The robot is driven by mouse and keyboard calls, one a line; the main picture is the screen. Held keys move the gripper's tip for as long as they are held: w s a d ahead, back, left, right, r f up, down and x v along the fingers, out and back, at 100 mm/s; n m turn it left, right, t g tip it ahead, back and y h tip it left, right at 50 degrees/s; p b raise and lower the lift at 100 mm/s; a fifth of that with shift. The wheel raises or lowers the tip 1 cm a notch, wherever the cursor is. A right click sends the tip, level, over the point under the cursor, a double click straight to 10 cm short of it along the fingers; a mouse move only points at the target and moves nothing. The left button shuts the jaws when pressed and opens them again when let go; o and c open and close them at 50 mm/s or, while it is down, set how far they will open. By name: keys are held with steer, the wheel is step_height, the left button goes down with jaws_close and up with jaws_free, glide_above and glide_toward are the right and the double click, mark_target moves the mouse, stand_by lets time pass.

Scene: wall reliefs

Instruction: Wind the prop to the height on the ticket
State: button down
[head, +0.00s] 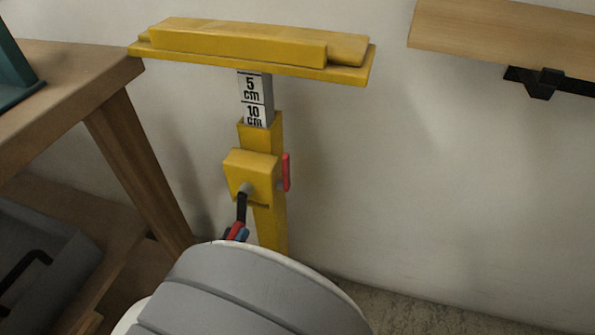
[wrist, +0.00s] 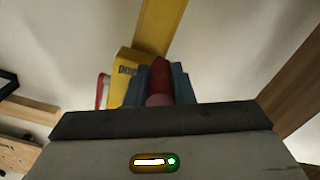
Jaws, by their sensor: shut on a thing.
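The yellow prop (head: 262,135) stands upright against the wall, with a wide yellow top plate (head: 250,62). Its grey inner post (head: 254,90) carries a scale reading "5 cm" and "10 cm"; the 10 cm mark sits just above the yellow sleeve. A crank (head: 242,206) comes out of the yellow gearbox (head: 246,176). A red lever (head: 287,172) is on the right side. My gripper (wrist: 160,88) is shut on the red crank handle (wrist: 161,76), seen between its blue fingers in the wrist view. My arm hides the prop's foot. No ticket is seen.
A wooden bench (head: 75,70) with a slanted leg stands at left, a grey bin (head: 45,245) below it. A wooden shelf (head: 500,32) on a black bracket (head: 543,83) is at upper right. The wall right of the prop is clear.

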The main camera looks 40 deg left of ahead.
steer(key=shift+s+a+r, duration=0.1)
steer(key=shift+s+a, duration=0.2)
steer(key=shift+a, duration=0.15)
steer(key=s+a+r+m, duration=0.2)
steer(key=a+r+m, duration=0.2)
steer(key=m, duration=0.5)
steer(key=shift+a+r, duration=0.3)
steer(key=shift+a, duration=0.1)
steer(key=shift+m, duration=0.3)
steer(key=c, duration=1.5)
jaws_free()
steer(key=shift+c, duration=0.2)
steer(key=shift+o, duration=1.4)
